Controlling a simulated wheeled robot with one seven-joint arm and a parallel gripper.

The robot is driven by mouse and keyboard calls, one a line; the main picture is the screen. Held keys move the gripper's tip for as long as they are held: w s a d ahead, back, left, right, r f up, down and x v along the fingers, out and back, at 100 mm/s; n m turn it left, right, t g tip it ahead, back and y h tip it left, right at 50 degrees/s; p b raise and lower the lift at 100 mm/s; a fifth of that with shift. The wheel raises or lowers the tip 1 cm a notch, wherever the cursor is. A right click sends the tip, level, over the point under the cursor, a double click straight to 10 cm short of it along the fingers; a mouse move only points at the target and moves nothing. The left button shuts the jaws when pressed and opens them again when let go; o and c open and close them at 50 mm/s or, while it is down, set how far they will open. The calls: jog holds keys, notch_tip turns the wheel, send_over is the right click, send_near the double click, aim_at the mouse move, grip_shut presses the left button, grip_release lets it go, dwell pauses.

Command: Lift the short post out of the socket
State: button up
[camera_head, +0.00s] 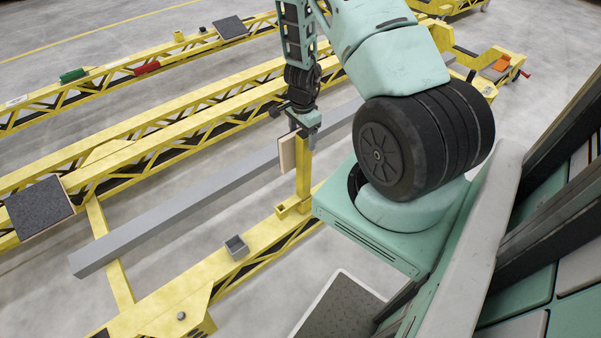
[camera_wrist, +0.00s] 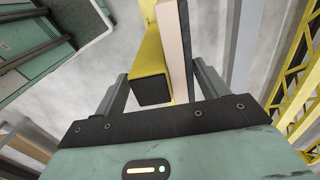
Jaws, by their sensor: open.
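The short post (camera_head: 303,172) is yellow and stands upright in a socket (camera_head: 292,207) on the near yellow trolley beam. Its dark square top end (camera_wrist: 152,89) faces me in the wrist view. My gripper (camera_head: 303,126) is above the post, pointing down at its top. In the wrist view my gripper (camera_wrist: 160,88) is open, with one finger on each side of the post. A thin pale panel (camera_head: 286,152) stands right beside the post; its edge (camera_wrist: 174,45) also appears between the fingers. I cannot tell whether the fingers touch either one. The socket is hidden in the wrist view.
A long grey bar (camera_head: 180,208) lies across the trolley behind the post. A small grey open box (camera_head: 236,247) sits on the near beam. A dark square pad (camera_head: 40,207) lies at left; green (camera_head: 73,75) and red (camera_head: 147,68) items rest on the far beam.

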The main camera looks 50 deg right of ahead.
jog(key=c, duration=1.1)
jog(key=shift+r, duration=0.1)
jog(key=shift+r+p, duration=0.95)
jog(key=shift+r, duration=0.1)
jog(key=shift+r+p, duration=4.95)
jog(key=shift+r, duration=0.95)
